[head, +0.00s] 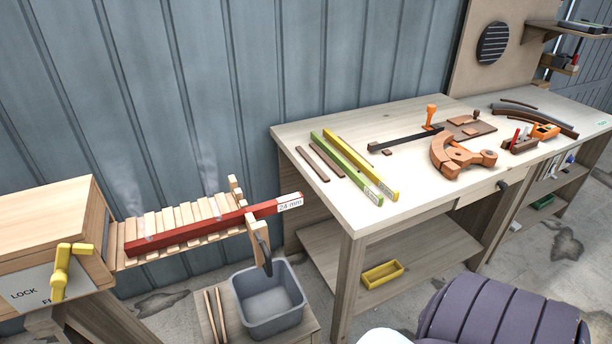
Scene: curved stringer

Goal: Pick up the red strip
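The red strip (190,229) is a long, straight bar with a white "24 mm" label at its right end. It lies on a rack of light wooden slats (194,212) beside a wooden box (45,225) on the left. Its right end sticks out past the rack's end, near a small wooden upright and a dark lever (262,250). Faint steam rises around the rack. Neither of my grippers is in view.
A workbench (300,135) on the right holds green (344,160) and yellow (362,165) strips, brown strips and a curved wooden form (447,157). A grey bin (268,300) stands below the red strip's right end. A dark ribbed, rounded thing (500,318) fills the lower right.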

